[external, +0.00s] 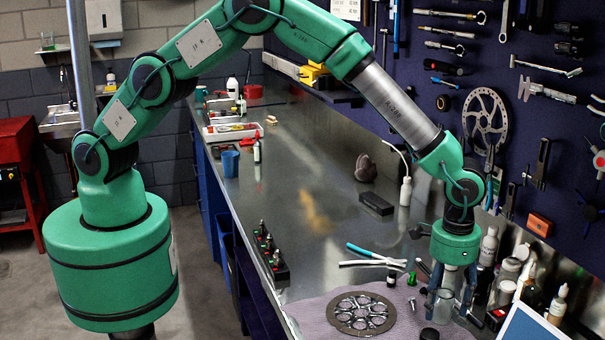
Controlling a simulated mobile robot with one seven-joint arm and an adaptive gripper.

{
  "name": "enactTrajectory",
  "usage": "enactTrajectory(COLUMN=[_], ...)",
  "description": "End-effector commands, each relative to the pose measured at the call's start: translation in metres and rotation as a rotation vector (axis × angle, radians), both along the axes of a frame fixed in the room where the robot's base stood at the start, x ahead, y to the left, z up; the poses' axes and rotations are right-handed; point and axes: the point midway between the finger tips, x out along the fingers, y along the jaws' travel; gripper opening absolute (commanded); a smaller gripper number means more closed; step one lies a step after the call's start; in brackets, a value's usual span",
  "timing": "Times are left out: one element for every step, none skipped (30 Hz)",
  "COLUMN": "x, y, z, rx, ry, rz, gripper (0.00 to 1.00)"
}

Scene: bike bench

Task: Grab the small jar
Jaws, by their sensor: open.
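A small clear glass jar (442,307) stands upright near the right edge of a grey-purple cloth on the bench. My gripper (452,307) points straight down over it, with its blue-grey fingers spread. The jar shows between the fingers or just in front of them; I cannot tell if they touch it. Part of its upper end is hidden by the gripper. Another pale jar (505,293) stands among the bottles to the right.
A brake disc (336,314) lies on the cloth (312,321), left of the jar. A round black item (429,334) and a small dark bottle (392,279) are close by. Bottles (488,248) crowd the right side below the tool wall. The middle of the bench (305,180) is largely clear.

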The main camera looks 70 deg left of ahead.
Motion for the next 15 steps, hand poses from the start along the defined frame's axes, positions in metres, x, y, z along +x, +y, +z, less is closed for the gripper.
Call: enactTrajectory(x=[0.0000, 0.0000, 0.0000, 0.0000, 0.0000, 0.0000, 0.0000, 0.0000, 0.0000, 0.0000, -0.0001, -0.0001, 0.0000, 0.0000, 0.0001], y=[0.0000, 0.0000, 0.0000, 0.0000, 0.0000, 0.0000, 0.0000, 0.0000, 0.0000, 0.0000, 0.0000, 0.0000, 0.0000, 0.0000, -0.0001], z=[0.0001, 0.0001, 0.0001, 0.0001, 0.0001, 0.0002, 0.0002, 0.0002, 0.0002, 0.0002, 0.0001, 0.0001, 0.0001, 0.0002, 0.0004], rx=[0.000, 0.000, 0.000, 0.000, 0.000, 0.000, 0.000, 0.000, 0.000, 0.000, 0.000, 0.000, 0.000, 0.000, 0.000], ry=[0.000, 0.000, 0.000, 0.000, 0.000, 0.000, 0.000, 0.000, 0.000, 0.000, 0.000, 0.000, 0.000, 0.000, 0.000], rz=[0.000, 0.000, 0.000, 0.000, 0.000, 0.000, 0.000, 0.000, 0.000, 0.000, 0.000, 0.000, 0.000, 0.000, 0.000], gripper=[0.58, 0.58, 0.58, 0.58, 0.52, 0.44, 0.38, 0.32, 0.24, 0.18, 0.12, 0.08, 0.08, 0.08, 0.08])
